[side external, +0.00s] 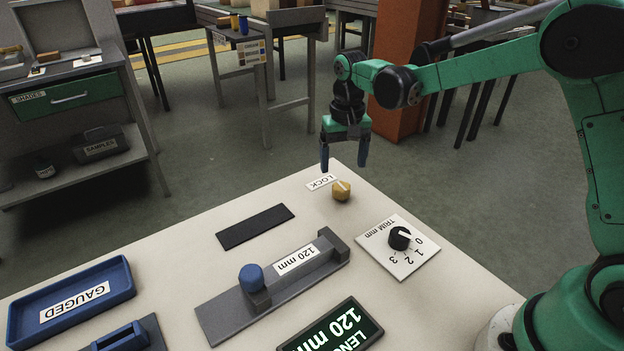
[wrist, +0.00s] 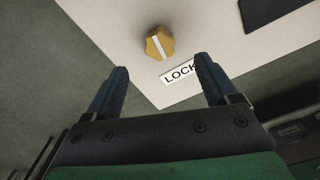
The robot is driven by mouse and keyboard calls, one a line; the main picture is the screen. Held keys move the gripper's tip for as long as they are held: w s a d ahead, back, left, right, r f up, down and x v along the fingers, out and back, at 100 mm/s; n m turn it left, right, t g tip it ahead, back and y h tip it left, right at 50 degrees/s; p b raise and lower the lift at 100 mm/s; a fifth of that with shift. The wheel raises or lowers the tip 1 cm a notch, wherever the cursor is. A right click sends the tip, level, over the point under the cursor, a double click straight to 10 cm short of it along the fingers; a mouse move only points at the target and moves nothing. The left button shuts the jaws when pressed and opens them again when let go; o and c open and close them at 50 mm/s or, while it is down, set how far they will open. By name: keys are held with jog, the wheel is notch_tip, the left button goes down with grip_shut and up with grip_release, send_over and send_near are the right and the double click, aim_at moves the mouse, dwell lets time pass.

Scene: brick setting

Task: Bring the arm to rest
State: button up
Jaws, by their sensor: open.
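My gripper (side external: 344,160) is open and empty, with its blue fingers pointing down at the far corner of the pale table. It hangs above the table near the LOCK label (side external: 321,182). In the wrist view, its two fingers (wrist: 162,88) are spread wide, with the LOCK label (wrist: 180,72) between and beyond them, partly hidden by the right finger. A yellow knob (side external: 341,190) with a pale stripe sits beside the label. The knob (wrist: 159,43) also shows in the wrist view, apart from the fingers.
On the table (side external: 180,265) are a black pad (side external: 255,227), a grey gauge fixture (side external: 228,312) with a blue knob (side external: 251,277), a TRIM dial (side external: 400,238), a length display (side external: 335,332) and a blue GAUGED tray (side external: 127,268). An orange pillar (side external: 400,125) stands behind my gripper.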

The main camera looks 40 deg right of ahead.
jog(key=s+a+r+n+t, duration=0.1)
jog(key=s+r+n+t, duration=0.3)
jog(key=s, duration=1)
notch_tip(320, 180, up, 3)
jog(key=t, duration=0.3)
jog(key=shift+a+f, duration=0.15)
jog(key=shift+a, duration=0.25)
